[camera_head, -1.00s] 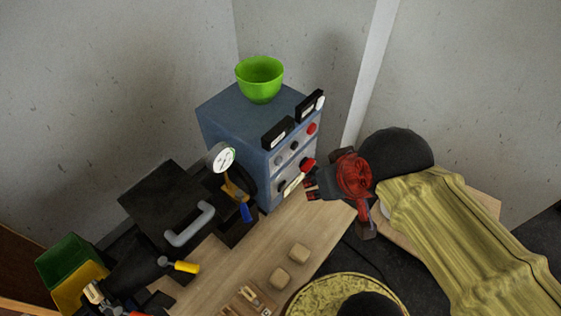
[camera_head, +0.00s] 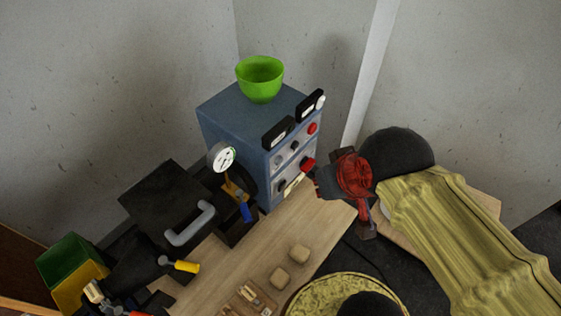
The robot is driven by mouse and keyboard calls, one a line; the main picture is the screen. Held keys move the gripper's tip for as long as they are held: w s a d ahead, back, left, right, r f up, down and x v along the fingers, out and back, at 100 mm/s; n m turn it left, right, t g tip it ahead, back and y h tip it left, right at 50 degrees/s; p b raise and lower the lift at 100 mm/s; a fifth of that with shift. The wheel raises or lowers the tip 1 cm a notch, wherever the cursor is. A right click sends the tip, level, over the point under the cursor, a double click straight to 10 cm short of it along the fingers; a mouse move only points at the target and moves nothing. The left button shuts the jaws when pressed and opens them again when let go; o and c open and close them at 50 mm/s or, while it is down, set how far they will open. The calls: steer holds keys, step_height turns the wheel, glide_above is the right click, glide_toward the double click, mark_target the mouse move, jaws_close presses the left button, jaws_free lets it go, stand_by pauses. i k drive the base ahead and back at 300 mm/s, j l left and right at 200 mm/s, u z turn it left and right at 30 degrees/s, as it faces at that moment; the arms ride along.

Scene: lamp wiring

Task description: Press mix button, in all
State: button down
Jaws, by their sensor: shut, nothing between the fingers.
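A blue control box (camera_head: 236,128) stands on the wooden bench. Its front panel carries several knobs and buttons, with one red button (camera_head: 312,128) higher up and one red control (camera_head: 308,165) lower down. No label is readable, so I cannot tell which one is the mix button. My gripper (camera_head: 317,182) is shut and empty. It is just right of the panel's lower part, close to the lower red control. I cannot tell whether the fingertips touch the panel.
A green bowl (camera_head: 260,79) sits on top of the box. A dial gauge (camera_head: 222,157) and a black machine (camera_head: 165,200) stand to its left. Yellow cloth (camera_head: 460,235) lies at the right.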

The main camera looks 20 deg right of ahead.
mark_target(279, 159)
steer(key=k+l+z, duration=0.35)
steer(key=l, duration=0.4)
steer(key=k+l+z, duration=0.2)
steer(key=l, duration=0.25)
steer(key=k, duration=0.05)
